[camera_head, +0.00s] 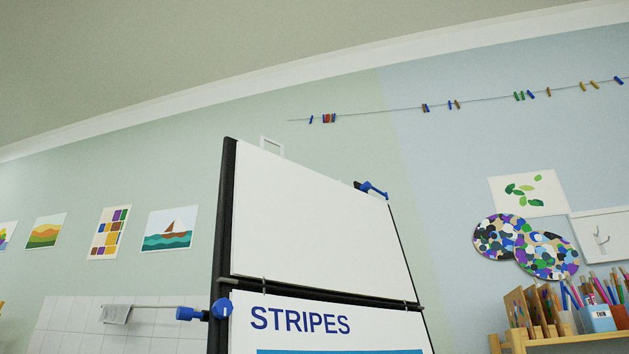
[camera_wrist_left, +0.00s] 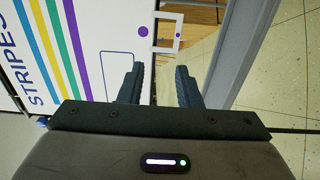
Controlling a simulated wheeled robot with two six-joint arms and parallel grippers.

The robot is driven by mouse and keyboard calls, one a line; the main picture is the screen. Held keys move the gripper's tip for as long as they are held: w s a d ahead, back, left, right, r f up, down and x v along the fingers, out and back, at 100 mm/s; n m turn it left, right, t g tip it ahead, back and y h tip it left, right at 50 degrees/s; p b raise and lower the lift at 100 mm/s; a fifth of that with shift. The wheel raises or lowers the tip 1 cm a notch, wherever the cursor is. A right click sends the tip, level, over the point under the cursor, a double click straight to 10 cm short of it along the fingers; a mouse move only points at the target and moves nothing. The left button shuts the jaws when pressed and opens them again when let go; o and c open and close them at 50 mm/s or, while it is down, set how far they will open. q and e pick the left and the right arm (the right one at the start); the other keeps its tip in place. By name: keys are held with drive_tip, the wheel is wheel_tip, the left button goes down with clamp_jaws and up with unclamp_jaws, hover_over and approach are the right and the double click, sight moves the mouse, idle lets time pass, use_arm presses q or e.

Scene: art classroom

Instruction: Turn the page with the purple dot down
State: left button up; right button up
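A flip chart stands in the middle of the head view. Its lower page (camera_head: 290,345), headed STRIPES, hangs below a blank white upper page (camera_head: 310,215). The left wrist view shows the striped page (camera_wrist_left: 95,30) turned sideways, with a purple dot (camera_wrist_left: 143,31) near its edge. A square white loop tab (camera_wrist_left: 155,47) extends past that edge and has another purple dot (camera_wrist_left: 178,34). My left gripper (camera_wrist_left: 160,75) is open and empty, its fingers pointing toward the tab with a visible gap in the picture. My right gripper is in neither view.
Blue knobs (camera_head: 222,308) and a blue clip (camera_head: 372,190) sit at the chart's sides. Another white loop (camera_head: 272,147) rises above the upper page. A grey post (camera_wrist_left: 240,50) stands right of the tab in the wrist view. A shelf (camera_head: 560,341) with art supplies is at right.

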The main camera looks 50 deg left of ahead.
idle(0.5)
use_arm(q)
drive_tip(key=d+r+p, duration=0.2)
drive_tip(key=d+p, duration=0.2)
drive_tip(key=d, duration=0.7)
drive_tip(key=shift+d+r+p, duration=0.2)
drive_tip(key=shift+d+p, duration=0.1)
drive_tip(key=shift+d, duration=0.1)
idle(1.0)
drive_tip(key=shift+f, duration=0.1)
idle(0.5)
